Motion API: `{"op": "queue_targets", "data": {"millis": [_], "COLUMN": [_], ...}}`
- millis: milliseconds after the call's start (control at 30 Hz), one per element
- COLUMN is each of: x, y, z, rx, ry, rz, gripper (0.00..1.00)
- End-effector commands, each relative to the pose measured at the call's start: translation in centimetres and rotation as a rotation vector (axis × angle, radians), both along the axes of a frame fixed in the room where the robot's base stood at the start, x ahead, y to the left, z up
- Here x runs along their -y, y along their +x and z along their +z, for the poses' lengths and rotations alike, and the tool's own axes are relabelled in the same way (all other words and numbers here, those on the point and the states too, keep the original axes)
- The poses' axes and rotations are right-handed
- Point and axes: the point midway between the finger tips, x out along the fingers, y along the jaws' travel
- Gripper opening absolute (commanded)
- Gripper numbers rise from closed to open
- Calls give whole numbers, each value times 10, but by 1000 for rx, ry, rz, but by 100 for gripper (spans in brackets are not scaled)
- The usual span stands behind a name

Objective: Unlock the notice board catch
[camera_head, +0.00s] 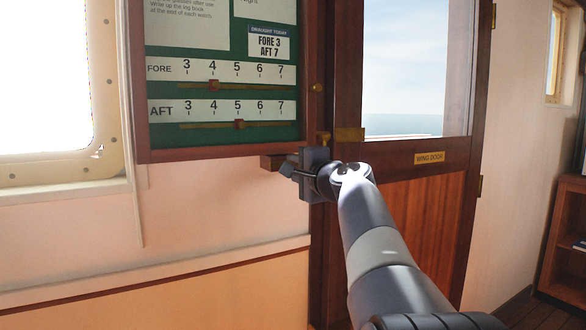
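The notice board (222,135) hangs on the wall with a dark wood frame and a green panel. A small round brass piece (317,87) sits on the right side of its frame; it may be the catch, but I cannot tell its state. A second brass piece (323,138) is lower, near the frame's bottom right corner. My gripper (290,170) is at that corner, just below the lower brass piece. Its fingers are small and partly hidden by its own body, so I cannot tell if they are open or touching anything.
The wing door (429,158) stands right of the board, with a brass plate (350,134) at its left edge. A window (40,80) is at left, a shelf (562,240) at far right.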

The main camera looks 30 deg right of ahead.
Motion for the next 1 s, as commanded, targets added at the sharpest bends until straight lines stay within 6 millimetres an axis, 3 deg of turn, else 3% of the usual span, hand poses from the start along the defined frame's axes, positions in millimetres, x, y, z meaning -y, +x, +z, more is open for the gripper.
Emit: {"op": "queue_targets", "data": {"millis": [300, 500, 1000], "x": [3, 4, 3], "y": [-61, -88, -95], "z": [0, 0, 0], "rx": [2, 1, 0], "ry": [-2, -1, 0], "rz": [-5, -3, 0], "gripper": [27, 27, 27]}}
